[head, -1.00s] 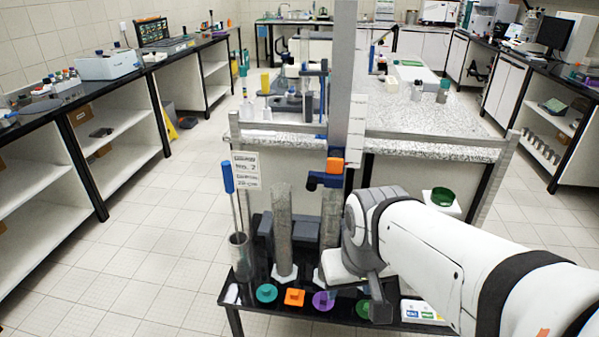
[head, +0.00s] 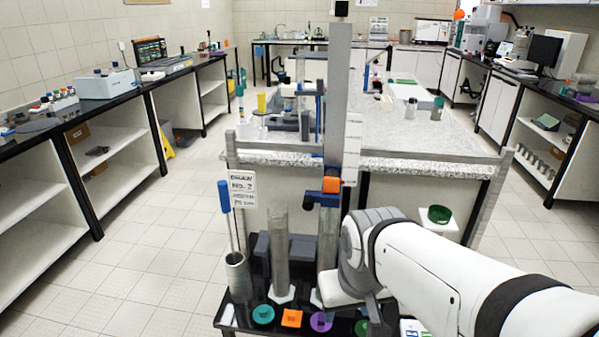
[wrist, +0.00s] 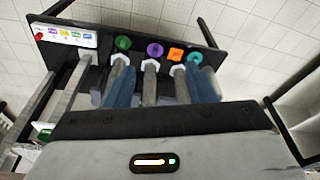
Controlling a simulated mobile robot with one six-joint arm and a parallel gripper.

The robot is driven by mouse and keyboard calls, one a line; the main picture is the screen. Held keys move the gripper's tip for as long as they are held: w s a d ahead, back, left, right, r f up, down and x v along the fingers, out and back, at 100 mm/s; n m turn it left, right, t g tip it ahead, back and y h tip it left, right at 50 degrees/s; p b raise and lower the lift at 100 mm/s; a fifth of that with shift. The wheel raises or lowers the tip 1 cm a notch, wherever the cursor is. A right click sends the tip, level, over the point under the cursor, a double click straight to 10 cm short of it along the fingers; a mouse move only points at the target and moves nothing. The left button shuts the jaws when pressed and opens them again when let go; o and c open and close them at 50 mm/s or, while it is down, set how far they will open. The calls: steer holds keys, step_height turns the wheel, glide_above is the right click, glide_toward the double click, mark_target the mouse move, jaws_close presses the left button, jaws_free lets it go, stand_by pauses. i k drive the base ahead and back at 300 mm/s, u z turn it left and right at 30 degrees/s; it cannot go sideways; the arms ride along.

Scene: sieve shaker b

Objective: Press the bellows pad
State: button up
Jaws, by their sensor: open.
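A low black stand (head: 247,317) holds a row of coloured pads: a teal round one (head: 263,314), an orange square one (head: 291,318), a purple round one (head: 321,321) and a green round one (head: 361,328). Which is the bellows pad, I cannot tell. In the wrist view the row runs across the top: green (wrist: 123,42), purple (wrist: 155,49), orange (wrist: 176,54), teal (wrist: 195,57). My gripper (wrist: 160,70) is open with blue fingers apart, and nothing shows gripped. The pads appear beyond its fingers. In the head view my arm hides the fingers.
Upright clear tubes (head: 281,245) stand behind the pads, beside a tall grey column (head: 337,95). A blue-handled tool (head: 224,196) stands in a cylinder (head: 237,275) at left. A speckled bench (head: 430,130) lies behind.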

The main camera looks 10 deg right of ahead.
mark_target(331, 185)
steer(key=u, duration=1.45)
steer(key=k, duration=0.9)
steer(key=z, duration=1.85)
steer(key=i, duration=1)
steer(key=z, duration=0.05)
